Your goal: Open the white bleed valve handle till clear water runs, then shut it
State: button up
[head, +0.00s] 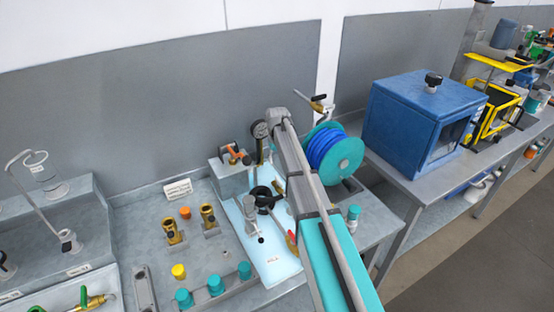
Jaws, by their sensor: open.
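My arm (303,185) reaches up from the bottom edge across the middle of the head view. I cannot make out my gripper; the arm seems to hide it. A valve with a brass body (317,104) and a pale lever (302,95) shows just past the far end of my arm. The lever may be the white bleed handle, but it is too small to be sure. No running water can be seen. A pressure gauge (260,129) stands left of the arm's far end. A red-handled valve (292,241) is partly hidden beside the arm.
A teal reel with blue hose (336,153) stands right of my arm. A grey block with an orange-handled valve (233,153) and a pale blue tray (272,262) are on the left. Brass fittings (208,214) and teal caps (244,270) stand nearby. A blue cabinet (412,115) is at right.

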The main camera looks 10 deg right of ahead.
jog(key=shift+r+p, duration=2.3)
jog(key=shift+r, duration=0.35)
dwell(1.2)
jog(key=shift+m, duration=0.6)
jog(key=s+f+b, duration=0.1)
jog(key=s, duration=0.9)
jog(key=s+f+b, duration=0.1)
jog(key=s, duration=1)
jog(key=s+f+b, duration=0.2)
jog(key=s, duration=0.9)
jog(key=shift+s, duration=0.1)
jog(key=shift+o, duration=0.3)
